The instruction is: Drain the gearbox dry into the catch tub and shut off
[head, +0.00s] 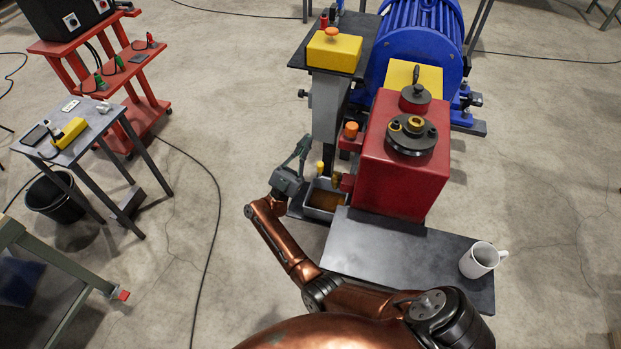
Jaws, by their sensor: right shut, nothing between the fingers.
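The red gearbox (398,170) stands right of centre, with a dark round cap and brass fitting (414,124) on top. The catch tub (325,214) is a grey open box at its lower left, with brown liquid inside. A small yellow part (320,168) stands at the tub's far edge, and small red and yellow fittings (344,181) project from the gearbox over the tub side. I cannot tell whether liquid is flowing.
A dark plate (400,255) lies in front of the gearbox, with a white mug (481,260) at its right end. A blue motor (415,45) stands behind. A yellow box with an orange button (334,52) is on a post.

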